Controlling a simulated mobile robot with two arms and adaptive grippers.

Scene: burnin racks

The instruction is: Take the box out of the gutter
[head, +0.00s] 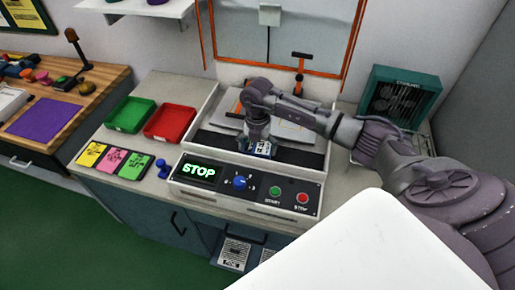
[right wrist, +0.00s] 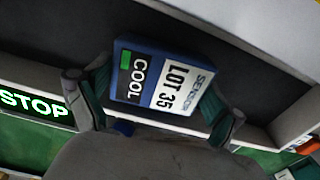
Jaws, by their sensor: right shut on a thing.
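The box is small and blue, with a white label reading "LOT 35", "SENSOR" and a dark "COOL" patch; it fills the middle of the right wrist view (right wrist: 160,80). In the head view the box (head: 262,150) shows just below my right gripper (head: 259,143). My right gripper, also in the right wrist view (right wrist: 157,92), is shut on the box, with one finger at each side. The gutter (head: 304,157) is the dark trough behind the control panel; the box is at or over it, and its underside is hidden. My left gripper is not in view.
The control panel (head: 245,190) shows "STOP" and has a blue knob (head: 239,183). A green tray (head: 130,114) and a red tray (head: 170,122) stand left of the machine. A teal fan unit (head: 400,95) is at right. An orange frame (head: 281,72) rises behind.

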